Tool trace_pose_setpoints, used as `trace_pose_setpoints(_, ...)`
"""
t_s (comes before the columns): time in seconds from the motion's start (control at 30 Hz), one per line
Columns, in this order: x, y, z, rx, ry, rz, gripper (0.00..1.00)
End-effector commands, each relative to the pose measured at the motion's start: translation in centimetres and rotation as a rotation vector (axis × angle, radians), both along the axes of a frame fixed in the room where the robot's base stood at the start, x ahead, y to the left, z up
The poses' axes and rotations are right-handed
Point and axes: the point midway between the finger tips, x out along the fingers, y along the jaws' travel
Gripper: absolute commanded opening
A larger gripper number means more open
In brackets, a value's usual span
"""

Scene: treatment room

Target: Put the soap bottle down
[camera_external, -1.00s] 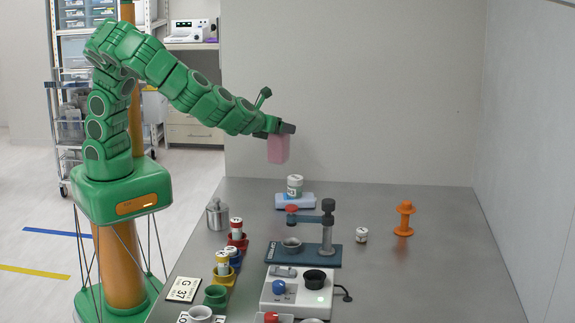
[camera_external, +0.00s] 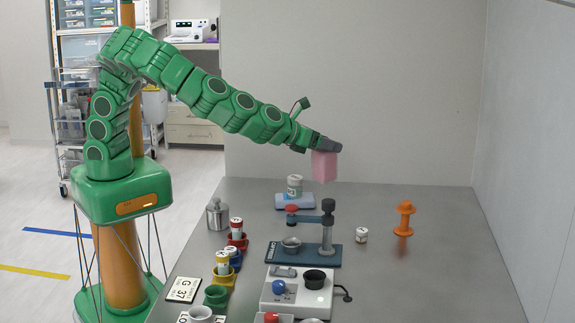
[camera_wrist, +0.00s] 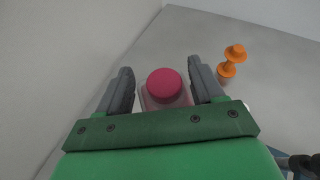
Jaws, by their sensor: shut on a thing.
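The soap bottle (camera_external: 325,166) is a pink block-shaped bottle, held in the air above the back part of the grey table (camera_external: 375,225). In the wrist view its dark pink round cap (camera_wrist: 164,83) shows between the two grey fingers, with a paler body under it. My gripper (camera_external: 326,146) is shut on the bottle near its top, and it also shows in the wrist view (camera_wrist: 163,85). The bottle hangs about upright, apart from the table surface.
An orange stand-like object (camera_external: 404,218) stands to the right, near a small white jar (camera_external: 361,235). A dark blue press (camera_external: 327,230) stands in front. The back right tabletop is clear.

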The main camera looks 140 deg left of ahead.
Motion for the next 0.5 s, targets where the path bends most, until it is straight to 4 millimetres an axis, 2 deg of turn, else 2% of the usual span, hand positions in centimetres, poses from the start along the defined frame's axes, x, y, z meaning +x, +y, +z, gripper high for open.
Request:
trace_pose_setpoints(0.37, 3.6, 2.4, -1.9, 0.000, -0.001, -0.001, 0.00)
trace_pose_setpoints(0.5, 4.5, 3.1, -3.4, -0.002, 0.002, 0.000, 0.00)
